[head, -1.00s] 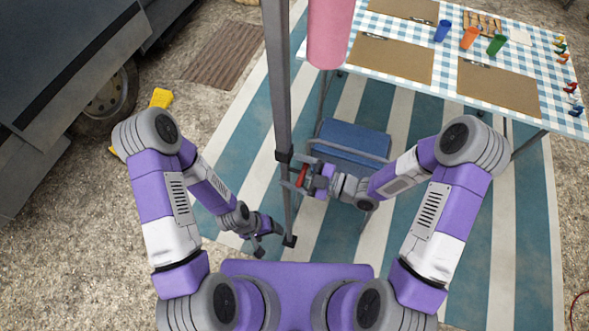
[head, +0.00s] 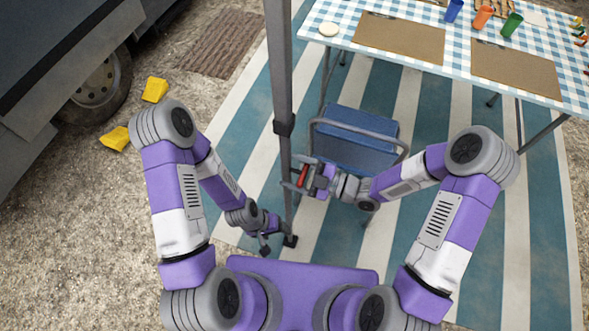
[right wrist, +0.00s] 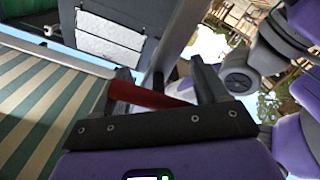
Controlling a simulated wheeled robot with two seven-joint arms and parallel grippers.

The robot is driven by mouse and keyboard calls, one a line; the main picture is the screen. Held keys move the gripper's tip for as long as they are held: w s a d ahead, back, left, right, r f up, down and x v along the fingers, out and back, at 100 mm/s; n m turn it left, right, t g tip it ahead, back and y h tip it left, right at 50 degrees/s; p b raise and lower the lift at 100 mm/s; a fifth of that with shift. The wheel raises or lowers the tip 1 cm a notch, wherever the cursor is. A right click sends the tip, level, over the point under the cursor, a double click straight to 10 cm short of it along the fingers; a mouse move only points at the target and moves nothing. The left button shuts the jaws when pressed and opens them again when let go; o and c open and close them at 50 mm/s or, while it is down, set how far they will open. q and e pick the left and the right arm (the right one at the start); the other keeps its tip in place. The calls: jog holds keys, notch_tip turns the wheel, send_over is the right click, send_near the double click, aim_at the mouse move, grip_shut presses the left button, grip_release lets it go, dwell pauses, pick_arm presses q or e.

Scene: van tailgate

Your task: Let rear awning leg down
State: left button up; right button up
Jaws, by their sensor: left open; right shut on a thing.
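The rear awning leg is a grey pole (head: 278,60) standing upright in the middle of the head view. A black collar (head: 284,126) marks where its thick upper part meets a thinner lower part, which ends in a black foot (head: 290,241). My left gripper (head: 271,237) is open and low, just left of the pole near the foot. Whether it touches the pole is unclear.
A blue folding chair (head: 350,145) stands behind my right gripper. A table (head: 455,60) with a checked cloth, boards and cups is at the upper right. A dark vehicle with a wheel (head: 95,85) and yellow chocks (head: 155,89) is at left.

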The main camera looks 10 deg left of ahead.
jog(key=shift+s, duration=0.1)
jog(key=o, duration=1.4)
jog(key=p+v, duration=0.1)
jog(key=v, duration=0.6)
jog(key=shift+d, duration=0.3)
